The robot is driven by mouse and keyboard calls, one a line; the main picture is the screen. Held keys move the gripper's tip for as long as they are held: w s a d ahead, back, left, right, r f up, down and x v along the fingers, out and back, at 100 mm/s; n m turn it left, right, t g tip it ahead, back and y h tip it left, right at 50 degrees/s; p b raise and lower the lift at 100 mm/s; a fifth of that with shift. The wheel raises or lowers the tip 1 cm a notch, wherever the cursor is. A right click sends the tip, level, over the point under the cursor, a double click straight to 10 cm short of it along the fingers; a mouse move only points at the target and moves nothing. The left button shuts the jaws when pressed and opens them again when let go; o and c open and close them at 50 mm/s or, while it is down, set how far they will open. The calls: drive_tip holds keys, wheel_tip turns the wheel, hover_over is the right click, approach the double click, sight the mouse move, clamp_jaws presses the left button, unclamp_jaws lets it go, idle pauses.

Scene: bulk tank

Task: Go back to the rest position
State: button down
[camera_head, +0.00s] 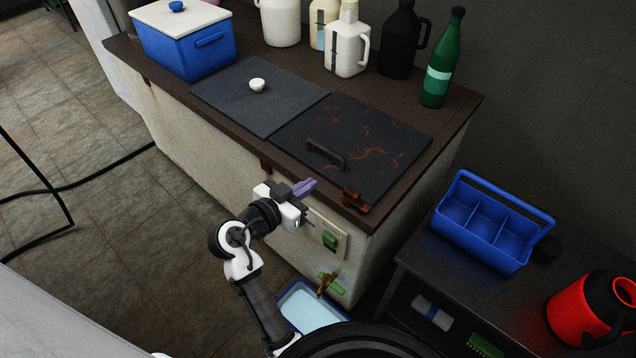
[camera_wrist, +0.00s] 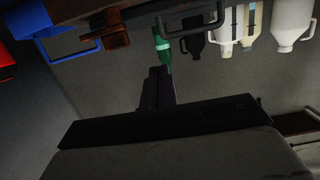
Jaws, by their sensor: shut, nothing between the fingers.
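My gripper (camera_head: 304,187) is in front of the bulk tank's front top edge, level with the tank lid. Its purple-grey fingers are together with nothing between them. In the wrist view my gripper (camera_wrist: 157,84) shows dark fingers close together, pointing toward the wall. The bulk tank (camera_head: 205,135) is a pale box with a brown top. Its right lid (camera_head: 378,135) is dark with rust marks and lies closed. Its left lid (camera_head: 245,95) is grey with a white knob and also lies closed. A switch box with a green button (camera_head: 330,240) is just below and right of my gripper.
A green-handled tap (camera_head: 329,284) is low on the tank front above a blue-rimmed tray (camera_head: 310,309). A blue cooler (camera_head: 185,45), several jugs (camera_head: 346,48) and a green bottle (camera_head: 441,60) stand on the top. A blue caddy (camera_head: 488,222) and red can (camera_head: 590,310) are at right.

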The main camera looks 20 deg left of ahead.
drive_tip(key=shift+s+a+r, duration=0.1)
drive_tip(key=shift+s, duration=0.25)
